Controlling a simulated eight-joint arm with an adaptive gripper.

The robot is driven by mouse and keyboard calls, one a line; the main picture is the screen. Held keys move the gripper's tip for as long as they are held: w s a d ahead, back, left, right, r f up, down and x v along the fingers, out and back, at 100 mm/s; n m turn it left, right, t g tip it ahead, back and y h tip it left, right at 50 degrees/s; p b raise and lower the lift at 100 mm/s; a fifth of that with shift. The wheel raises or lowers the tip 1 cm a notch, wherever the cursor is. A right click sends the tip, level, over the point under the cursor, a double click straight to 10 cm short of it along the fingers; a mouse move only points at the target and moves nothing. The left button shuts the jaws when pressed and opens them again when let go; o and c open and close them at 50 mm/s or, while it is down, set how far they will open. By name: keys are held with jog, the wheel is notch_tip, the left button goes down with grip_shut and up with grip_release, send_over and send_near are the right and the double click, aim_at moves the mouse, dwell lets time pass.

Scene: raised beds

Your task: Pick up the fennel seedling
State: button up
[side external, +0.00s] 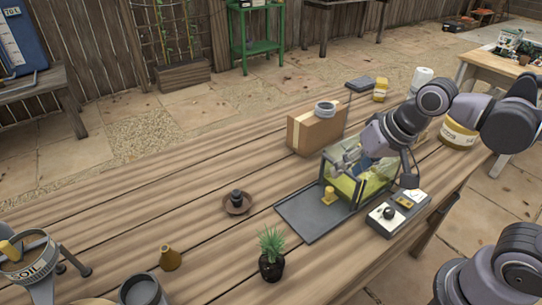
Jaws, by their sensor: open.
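A small plant with thin, spiky green leaves in a dark pot, which looks like the fennel seedling (271,246), stands upright near the front of the wooden table. My gripper (343,163) is open at the clear-sided box with yellow edges (352,190), behind and to the right of the seedling and well apart from it. The gripper's fingers are small in this view and partly blend with the box, so I cannot tell whether they are inside it or above it.
A dark mat (308,222) with a small yellow piece lies beside the box. A control unit (390,213) sits to its right. A cardboard box (316,130) stands behind.

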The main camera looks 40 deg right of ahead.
jog(key=w+a+m+g, duration=0.1)
jog(key=a+m+g, duration=0.2)
jog(key=a+m, duration=0.45)
jog(key=m+g, duration=0.3)
jog(key=m, duration=0.1)
send_near(272, 246)
jog(key=shift+y, duration=0.3)
jog(key=f, duration=0.5)
jog(key=shift+s+a, duration=0.3)
jog(key=shift+s, duration=0.1)
jog(key=shift+w+a+f, duration=0.1)
jog(key=shift+f, duration=1.25)
jog(key=shift+w+a+f, duration=0.1)
jog(key=shift+f, duration=1.25)
grip_shut()
